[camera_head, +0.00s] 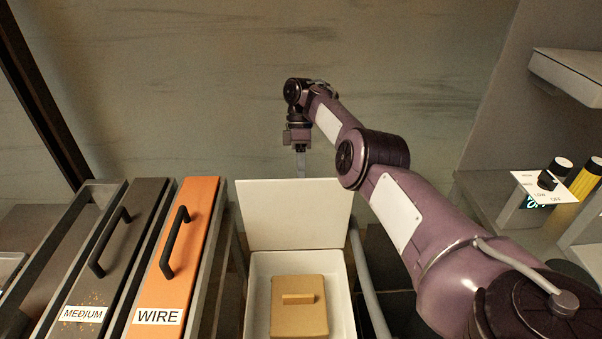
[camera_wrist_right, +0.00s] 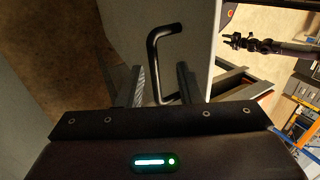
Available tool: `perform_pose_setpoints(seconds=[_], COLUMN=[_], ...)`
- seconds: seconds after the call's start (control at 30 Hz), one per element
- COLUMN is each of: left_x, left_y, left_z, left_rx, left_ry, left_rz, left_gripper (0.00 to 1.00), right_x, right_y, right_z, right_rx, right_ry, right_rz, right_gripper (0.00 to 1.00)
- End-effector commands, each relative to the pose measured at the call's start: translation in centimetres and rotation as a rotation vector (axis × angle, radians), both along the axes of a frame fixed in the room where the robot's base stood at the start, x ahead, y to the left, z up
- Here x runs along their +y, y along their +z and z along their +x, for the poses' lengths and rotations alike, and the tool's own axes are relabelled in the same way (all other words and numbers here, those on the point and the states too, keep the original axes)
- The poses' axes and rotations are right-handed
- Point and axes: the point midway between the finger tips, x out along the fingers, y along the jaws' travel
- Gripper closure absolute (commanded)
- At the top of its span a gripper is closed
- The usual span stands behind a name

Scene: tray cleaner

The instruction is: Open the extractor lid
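The extractor lid (camera_head: 294,213) is the white panel standing raised at the back of an open white box (camera_head: 254,300). My right gripper (camera_head: 301,166) reaches down just behind the lid's top edge, its lower tips partly hidden. In the right wrist view a black bar handle (camera_wrist_right: 154,62) sits on the pale lid (camera_wrist_right: 190,40). The two fingers of the right gripper (camera_wrist_right: 162,85) are apart, with the handle's lower end between them; I cannot tell whether they touch it. My left gripper is not seen in the head view.
A tan block with a grip (camera_head: 299,318) lies in the box. To the left are an orange WIRE lid (camera_head: 185,250) and a dark MEDIUM lid (camera_head: 125,250), both with black handles. A switch panel (camera_head: 546,187) is at the right. A wall stands behind.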

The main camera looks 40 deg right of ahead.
Motion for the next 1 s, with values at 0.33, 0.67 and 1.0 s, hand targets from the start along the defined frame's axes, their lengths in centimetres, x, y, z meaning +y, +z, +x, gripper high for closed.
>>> perform_pose_setpoints(seconds=[0.33, 0.67, 1.0], left_x=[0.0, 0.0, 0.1], left_y=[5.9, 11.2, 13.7], left_z=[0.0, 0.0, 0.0], left_rx=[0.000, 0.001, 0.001], left_ry=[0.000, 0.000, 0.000], left_rz=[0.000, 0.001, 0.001], left_gripper=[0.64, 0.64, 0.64], right_x=[0.0, 0.0, 0.0], right_y=[8.7, 14.0, 16.5], right_z=[0.0, 0.0, 0.0], right_rx=[0.003, 0.002, 0.003], right_ry=[0.001, 0.002, 0.002], right_rz=[0.000, 0.000, 0.001], right_gripper=[0.68, 0.68, 0.68])
